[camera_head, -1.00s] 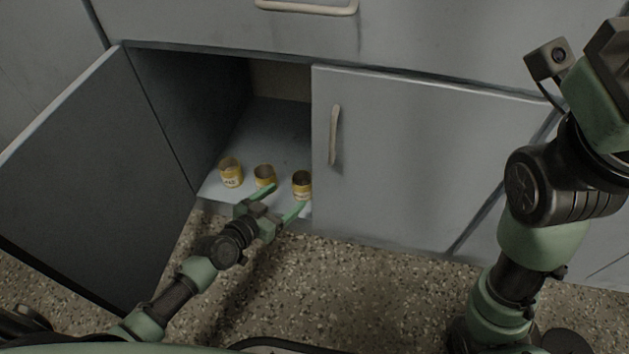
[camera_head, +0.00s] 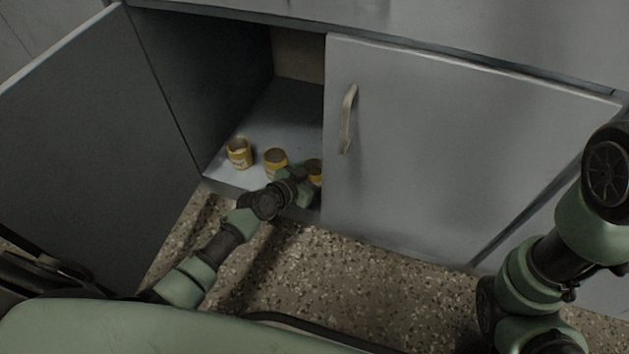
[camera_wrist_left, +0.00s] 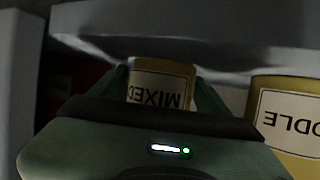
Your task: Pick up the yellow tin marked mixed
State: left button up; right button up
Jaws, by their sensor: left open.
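The yellow tin marked MIXED (camera_wrist_left: 162,74) shows in the left wrist view, its label upside down. In the head view it appears to be the rightmost tin (camera_head: 315,167) on the cabinet floor, partly hidden by my left gripper (camera_head: 306,180). My left gripper also shows in the left wrist view (camera_wrist_left: 160,95). It is open, its green fingers on either side of the tin; I cannot tell whether they touch it. My right arm is at the right edge of the head view, its gripper out of frame.
A second yellow tin (camera_head: 275,160) stands close beside the mixed one, and a third (camera_head: 239,153) farther left. The left door (camera_head: 90,150) is open; the right door (camera_head: 430,150) is shut, its edge close to the mixed tin.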

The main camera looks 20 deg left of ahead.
pick_arm(q)
jog(key=shift+w, duration=0.1)
jog(key=c, duration=1.5)
jog(key=shift+r, duration=0.1)
